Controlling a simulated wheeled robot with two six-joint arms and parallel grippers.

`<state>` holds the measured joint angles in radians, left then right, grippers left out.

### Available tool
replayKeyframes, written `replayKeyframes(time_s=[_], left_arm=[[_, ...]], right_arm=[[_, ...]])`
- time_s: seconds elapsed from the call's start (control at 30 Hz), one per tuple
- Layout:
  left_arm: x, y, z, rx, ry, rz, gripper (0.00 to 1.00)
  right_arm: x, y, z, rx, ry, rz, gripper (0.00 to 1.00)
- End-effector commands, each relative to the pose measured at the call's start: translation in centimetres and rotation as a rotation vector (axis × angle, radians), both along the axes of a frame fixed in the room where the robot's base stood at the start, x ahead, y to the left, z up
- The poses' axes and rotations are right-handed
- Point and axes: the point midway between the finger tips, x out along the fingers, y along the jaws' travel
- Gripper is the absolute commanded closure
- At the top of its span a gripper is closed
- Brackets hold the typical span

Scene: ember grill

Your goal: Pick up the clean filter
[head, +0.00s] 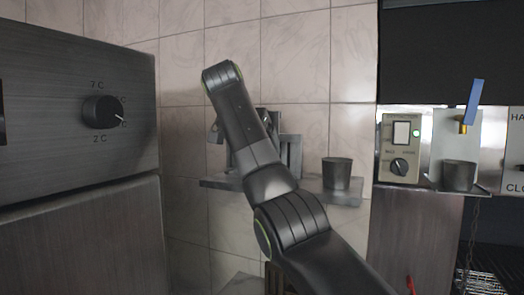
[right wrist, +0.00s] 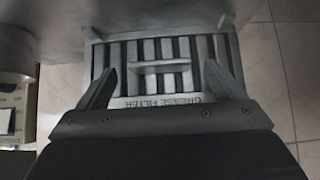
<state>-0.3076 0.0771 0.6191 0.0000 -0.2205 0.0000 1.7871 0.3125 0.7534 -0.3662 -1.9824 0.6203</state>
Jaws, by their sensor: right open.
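The filter (right wrist: 160,50) is a grey slatted panel with a raised bar handle (right wrist: 160,67) and the upside-down words "GREASE FILTER" in the right wrist view. My right gripper (right wrist: 161,67) is open over the filter's face, one finger on each side of the handle, apart from it. In the head view a grey upright piece (head: 291,155), apparently the filter, stands on a wall shelf mostly hidden behind my right arm. That arm hides most of the right gripper there. My left gripper is in neither view.
The narrow shelf (head: 212,182) also holds a dark metal cup (head: 336,175). A steel panel with a knob (head: 103,111) stands at left. At right are a control box (head: 400,147) and another cup (head: 459,176) under a blue-handled tap (head: 473,101). The tiled wall lies behind.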

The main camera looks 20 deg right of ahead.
Motion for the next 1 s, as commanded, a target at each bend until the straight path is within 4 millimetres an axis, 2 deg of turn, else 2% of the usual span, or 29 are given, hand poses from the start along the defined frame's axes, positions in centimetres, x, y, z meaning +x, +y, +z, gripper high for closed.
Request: replayKeyframes(time_s=[0.1,0.43,0.9,1.0], left_arm=[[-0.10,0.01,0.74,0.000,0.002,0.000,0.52],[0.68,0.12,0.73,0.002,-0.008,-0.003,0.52],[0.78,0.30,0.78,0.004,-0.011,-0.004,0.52],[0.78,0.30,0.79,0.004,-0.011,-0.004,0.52]], right_arm=[[0.55,-0.60,-0.62,0.000,0.000,0.000,0.11],[0.73,-0.80,-1.08,-0.001,-0.001,0.000,0.12],[0.72,-0.79,-1.07,0.000,0.000,0.000,0.73],[0.70,-0.79,-0.92,-0.001,-0.003,0.000,0.73]])
